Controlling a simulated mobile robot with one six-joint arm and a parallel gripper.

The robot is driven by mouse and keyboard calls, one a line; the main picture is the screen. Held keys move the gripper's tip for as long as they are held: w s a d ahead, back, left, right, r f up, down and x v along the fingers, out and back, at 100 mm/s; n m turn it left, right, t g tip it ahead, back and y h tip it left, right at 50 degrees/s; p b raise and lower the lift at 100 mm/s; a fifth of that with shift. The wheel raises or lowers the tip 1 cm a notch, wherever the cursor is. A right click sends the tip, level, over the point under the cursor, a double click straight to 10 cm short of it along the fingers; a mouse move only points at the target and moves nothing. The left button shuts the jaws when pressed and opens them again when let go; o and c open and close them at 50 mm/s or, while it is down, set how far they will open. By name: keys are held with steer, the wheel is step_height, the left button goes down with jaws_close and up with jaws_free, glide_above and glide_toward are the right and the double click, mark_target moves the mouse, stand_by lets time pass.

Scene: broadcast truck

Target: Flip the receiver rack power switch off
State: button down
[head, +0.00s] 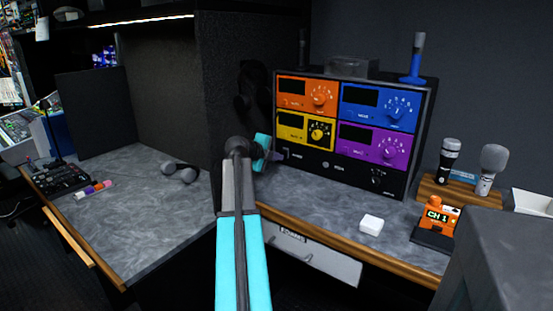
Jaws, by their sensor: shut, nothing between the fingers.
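The receiver rack (345,172) is a black box on the grey counter, with orange, blue, yellow and purple modules on its front. A small label shows on its lower front strip, close to the left edge. My gripper (278,156) is at that lower left corner, small and partly hidden behind my cyan wrist. It is shut and looks empty. It appears close to the rack front, but I cannot tell whether it touches. I cannot make out the power switch or its position.
A white box (371,225) and an orange CH 1 unit (439,214) are in front of the rack. Microphones (448,160) stand in a wooden holder at right. Headphones (180,171) lie on the left counter. A drawer (300,255) is below the counter edge.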

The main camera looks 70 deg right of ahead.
steer(key=shift+s+d+r, duration=0.2)
steer(key=shift+d+r, duration=0.15)
steer(key=shift+d, duration=0.05)
steer(key=shift+a, duration=0.15)
steer(key=shift+w+a+f, duration=0.15)
steer(key=shift+a, duration=0.05)
steer(key=w+a, duration=0.1)
steer(key=a, duration=0.3)
steer(key=w+a+b, duration=0.1)
steer(key=a, duration=0.3)
steer(key=w+a+b, duration=0.1)
steer(key=a, duration=0.3)
steer(key=shift+w+a+r, duration=0.1)
steer(key=shift+w+r, duration=0.05)
steer(key=shift+r, duration=0.15)
steer(key=shift+w+a+r, duration=0.1)
steer(key=shift+w+a, duration=0.15)
steer(key=shift+a, duration=0.5)
steer(key=shift+r, duration=0.1)
